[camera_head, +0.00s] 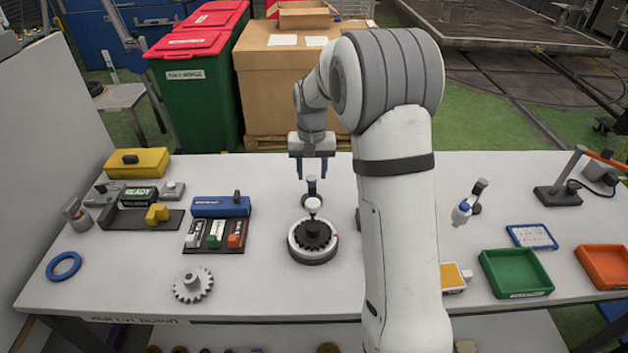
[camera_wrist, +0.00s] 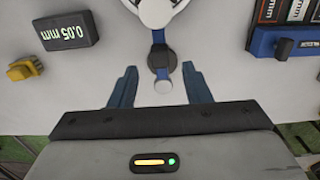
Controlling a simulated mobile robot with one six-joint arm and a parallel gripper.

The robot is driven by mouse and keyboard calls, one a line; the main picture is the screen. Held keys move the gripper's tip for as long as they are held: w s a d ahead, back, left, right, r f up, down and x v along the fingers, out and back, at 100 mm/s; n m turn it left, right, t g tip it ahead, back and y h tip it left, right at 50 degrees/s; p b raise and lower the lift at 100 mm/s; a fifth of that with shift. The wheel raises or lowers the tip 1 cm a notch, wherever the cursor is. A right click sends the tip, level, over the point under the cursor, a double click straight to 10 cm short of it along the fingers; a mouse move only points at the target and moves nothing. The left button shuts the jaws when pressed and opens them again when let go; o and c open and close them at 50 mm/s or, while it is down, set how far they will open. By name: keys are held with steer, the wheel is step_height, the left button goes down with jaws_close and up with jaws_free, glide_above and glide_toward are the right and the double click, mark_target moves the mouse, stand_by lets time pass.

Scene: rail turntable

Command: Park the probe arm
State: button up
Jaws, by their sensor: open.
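The probe arm (camera_head: 312,187) shows as a small dark post with a pale round head over the turntable. The turntable (camera_head: 312,258) is a round dark base with a light rim, and a dark toothed gear (camera_head: 314,233) lies on it. My gripper (camera_head: 312,172) is open, fingers pointing down, just above and behind the post. In the wrist view the probe arm's dark round pivot (camera_wrist: 161,60) and a small white knob (camera_wrist: 163,87) appear between the spread blue fingers, with gaps on both sides. I cannot tell their height difference.
A blue box (camera_head: 221,207) stands left of the turntable, by a tray of labelled blocks (camera_head: 214,236). A pale gear (camera_head: 193,284) lies in front. Green (camera_head: 516,273) and orange (camera_head: 603,266) trays stand right. A display reading 0.05 mm (camera_wrist: 68,31) shows in the wrist view.

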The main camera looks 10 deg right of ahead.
mark_target(312, 185)
steer(key=shift+f+p, duration=0.35)
steer(key=shift+f, duration=1.95)
steer(key=shift+c, duration=0.3)
